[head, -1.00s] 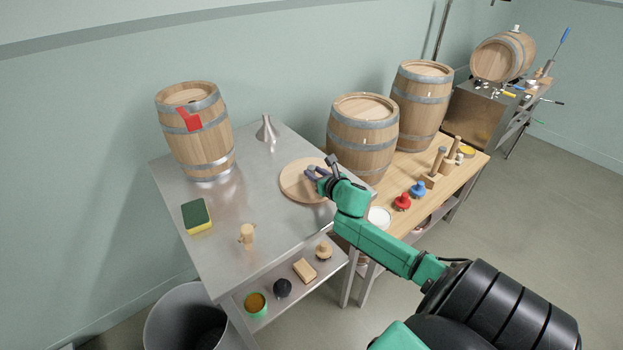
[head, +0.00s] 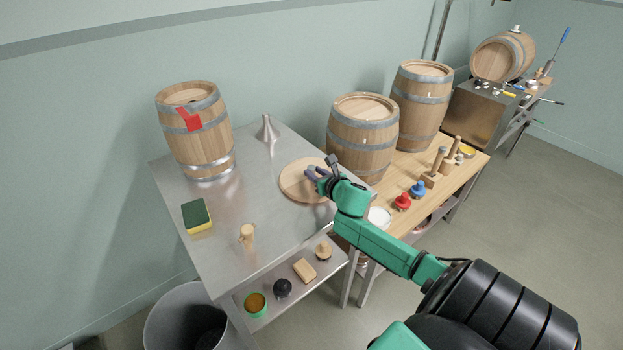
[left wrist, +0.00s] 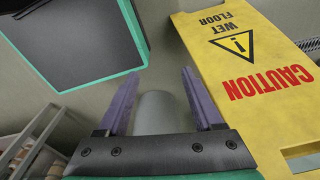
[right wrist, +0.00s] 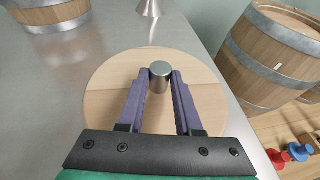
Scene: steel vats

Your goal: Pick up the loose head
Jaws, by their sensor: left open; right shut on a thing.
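The loose head is a round, flat wooden disc (head: 297,184) lying on the steel table. It also shows in the right wrist view (right wrist: 108,82), with a short upright metal knob (right wrist: 160,75) near its middle. My right gripper (head: 314,174) is over the disc. In the right wrist view the fingers (right wrist: 160,88) are shut on the knob, one on each side. The disc looks flat on the table top. My left gripper (left wrist: 155,95) is away from the table in the left wrist view, open, with nothing held between its fingers.
On the steel table (head: 215,255) stand a barrel with a red cloth (head: 195,140), a metal funnel (head: 266,129), a sponge (head: 197,216) and a wooden bung (head: 247,235). Barrels (head: 362,140) stand close right of the disc. A yellow caution sign (left wrist: 250,70) is beside my left gripper.

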